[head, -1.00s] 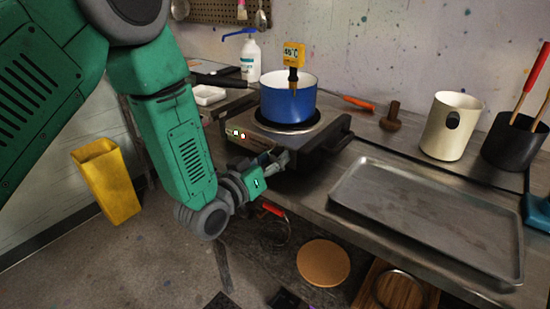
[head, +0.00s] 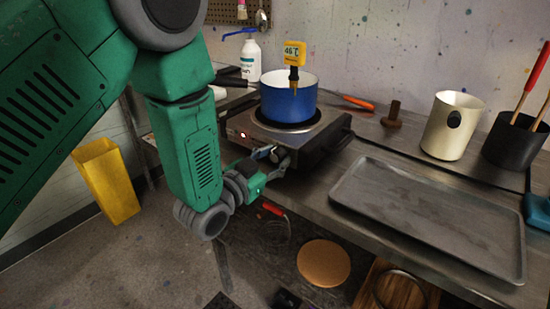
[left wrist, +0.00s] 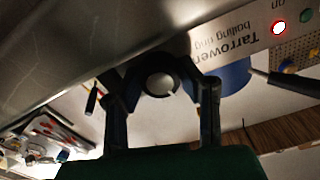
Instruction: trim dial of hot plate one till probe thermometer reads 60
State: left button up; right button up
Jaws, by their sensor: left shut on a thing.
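My left gripper (head: 274,156) is at the front panel, shut on the dial (left wrist: 158,82); in the head view the gripper largely hides the dial. In the left wrist view my left gripper (left wrist: 161,88) has a finger on each side of the dial, and the panel lettering appears upside down. A lit indicator lamp (left wrist: 279,27) shows there. My right gripper is not in view.
A metal tray (head: 343,203), a cream jug (head: 444,130) and a black pot with red-handled tools (head: 512,145) stand to the right. A white bottle (head: 251,62) stands behind. A yellow bin (head: 107,182) is on the floor. A cork disc (head: 323,263) lies below.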

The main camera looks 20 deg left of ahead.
pick_arm(q)
jog(key=shift+d, duration=0.1)
dwell(0.4)
jog(key=o, duration=1.1)
jog(key=shift+o, duration=0.2)
jog(key=v, duration=1.2)
jog(key=shift+f, duration=0.1)
